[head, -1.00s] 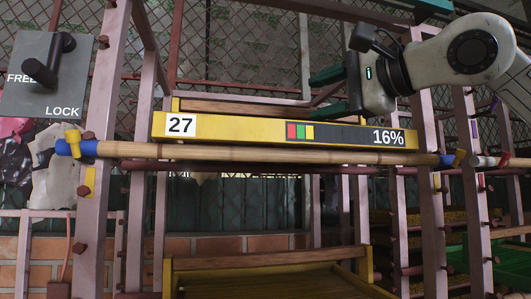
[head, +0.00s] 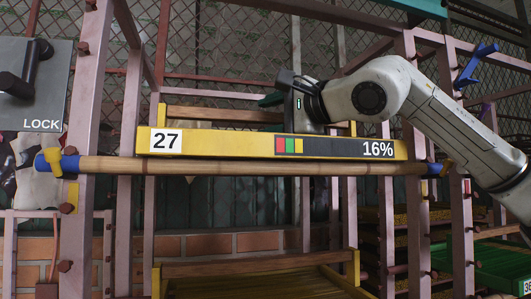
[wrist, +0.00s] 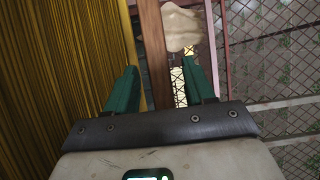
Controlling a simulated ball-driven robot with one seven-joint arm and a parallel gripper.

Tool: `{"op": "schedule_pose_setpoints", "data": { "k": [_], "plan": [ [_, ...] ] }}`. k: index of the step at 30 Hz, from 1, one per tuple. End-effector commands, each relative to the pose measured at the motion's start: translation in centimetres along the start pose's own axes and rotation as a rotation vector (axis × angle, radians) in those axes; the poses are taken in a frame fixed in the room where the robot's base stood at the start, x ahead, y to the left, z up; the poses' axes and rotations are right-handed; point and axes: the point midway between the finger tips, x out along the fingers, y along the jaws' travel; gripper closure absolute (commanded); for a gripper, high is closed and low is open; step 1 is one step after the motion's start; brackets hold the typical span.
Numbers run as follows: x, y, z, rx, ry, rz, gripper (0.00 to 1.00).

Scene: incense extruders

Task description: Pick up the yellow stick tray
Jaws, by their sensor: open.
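The yellow stick tray (head: 215,144) sits in the rack in the head view, its long front panel marked 27 and 16%. The wrist view shows thin yellow sticks (wrist: 60,90) packed on the left, beside a yellow edge and a brown wooden bar (wrist: 154,45). My gripper (wrist: 159,68) has two green fingers spread apart, with nothing held between them. The wooden bar passes through the view between the fingers; I cannot tell whether they touch it. In the head view my gripper is at the tray's middle-right, its lower part partly hidden behind the front panel.
A bamboo pole (head: 260,166) with blue ends runs across the rack just in front of the tray. Pink uprights (head: 85,150) stand on both sides. Another yellow tray (head: 265,268) lies below. A grey lever plate (head: 45,110) is at left and green crates are at lower right.

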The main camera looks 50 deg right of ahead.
Motion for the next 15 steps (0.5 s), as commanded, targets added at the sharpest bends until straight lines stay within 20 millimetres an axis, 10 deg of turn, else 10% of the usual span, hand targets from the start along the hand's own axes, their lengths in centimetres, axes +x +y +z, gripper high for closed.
{"op": "schedule_pose_setpoints", "data": {
  "k": [15],
  "plan": [
    [-0.05, 0.03, -0.02, 0.000, 0.000, 0.000, 0.82]
  ]
}}
